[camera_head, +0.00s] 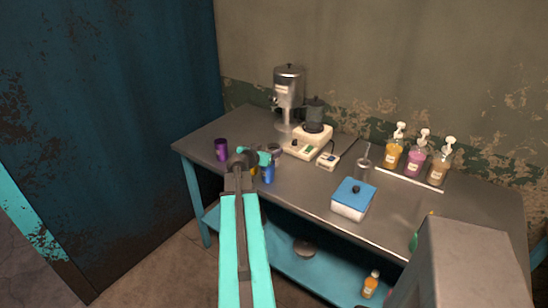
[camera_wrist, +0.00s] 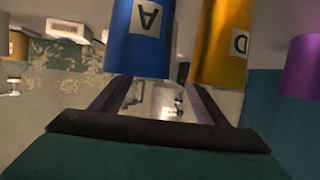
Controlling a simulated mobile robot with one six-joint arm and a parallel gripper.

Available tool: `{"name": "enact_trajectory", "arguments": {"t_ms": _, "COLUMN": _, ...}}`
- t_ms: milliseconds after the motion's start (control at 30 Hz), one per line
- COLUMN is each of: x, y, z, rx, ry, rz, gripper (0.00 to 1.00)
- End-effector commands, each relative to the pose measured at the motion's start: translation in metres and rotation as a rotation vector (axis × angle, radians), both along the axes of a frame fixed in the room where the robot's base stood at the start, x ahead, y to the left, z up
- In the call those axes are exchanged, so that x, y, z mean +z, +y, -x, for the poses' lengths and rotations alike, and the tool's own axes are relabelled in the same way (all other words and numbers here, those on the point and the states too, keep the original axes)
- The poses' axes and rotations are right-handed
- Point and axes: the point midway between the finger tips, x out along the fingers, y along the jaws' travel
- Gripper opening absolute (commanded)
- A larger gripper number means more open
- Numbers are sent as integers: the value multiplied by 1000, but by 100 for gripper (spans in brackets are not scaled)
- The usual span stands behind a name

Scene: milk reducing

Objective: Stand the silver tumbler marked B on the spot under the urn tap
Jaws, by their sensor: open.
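In the head view, the urn (camera_head: 288,88) stands at the back of the table with its tap low on the front. A grey, silver-looking tumbler rim (camera_head: 274,147) shows just beyond my gripper (camera_head: 256,156); no B mark is readable. In the wrist view, the fingers of my gripper (camera_wrist: 160,95) are spread apart with nothing held between them. A blue tumbler marked A (camera_wrist: 140,35) and a yellow tumbler marked D (camera_wrist: 222,42) show close by at the top of that view. The spot under the tap cannot be made out clearly.
A purple tumbler (camera_head: 221,150) stands left of my gripper. A cream appliance (camera_head: 309,142) with a dark jug sits right of the urn. A blue-lidded box (camera_head: 352,198) and several pump bottles (camera_head: 416,160) are further right. The table's left end (camera_head: 205,143) is mostly clear.

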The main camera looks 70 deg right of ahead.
Motion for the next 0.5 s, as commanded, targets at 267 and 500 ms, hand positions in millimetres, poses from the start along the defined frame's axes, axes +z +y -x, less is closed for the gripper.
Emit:
{"name": "enact_trajectory", "arguments": {"t_ms": 267, "x": 0, "y": -5, "z": 1, "rx": -1, "ry": 0, "rz": 0, "gripper": 68}}
{"name": "enact_trajectory", "arguments": {"t_ms": 500, "x": -5, "y": -24, "z": 5, "rx": -2, "ry": 2, "rz": -1, "gripper": 68}}
